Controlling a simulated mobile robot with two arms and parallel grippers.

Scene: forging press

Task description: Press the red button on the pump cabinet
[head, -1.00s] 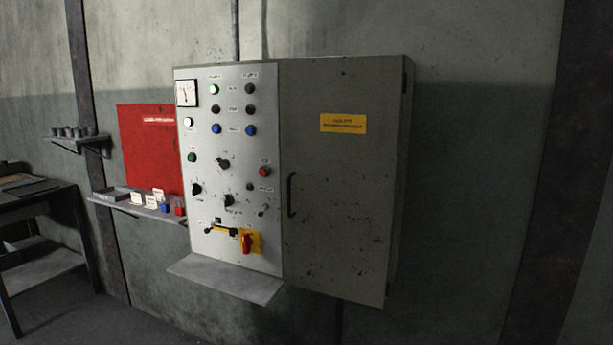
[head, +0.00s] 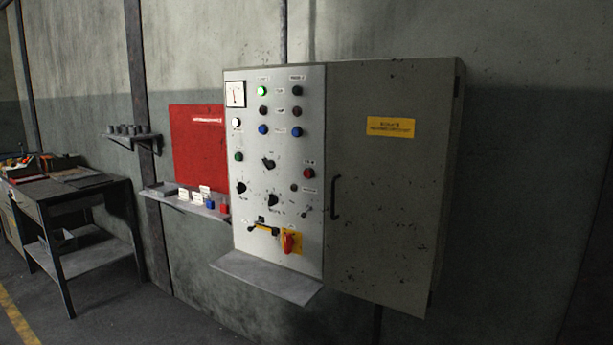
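The grey pump cabinet (head: 392,190) hangs on the wall in the middle of the head view. Its pale control panel (head: 290,225) is on the left part of its front. The red button (head: 308,173) sits at the right side of this panel, about halfway down, with small labels above and below it. A red rotary handle on a yellow plate (head: 290,242) is lower on the same panel. Neither of my grippers shows in this view, and nothing covers the red button.
A small ledge (head: 266,278) juts out below the panel. A wall shelf (head: 186,203) with small blocks is left of the cabinet, under a red board (head: 199,150). A dark workbench (head: 75,195) stands at the left. The floor (head: 130,315) in front looks clear.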

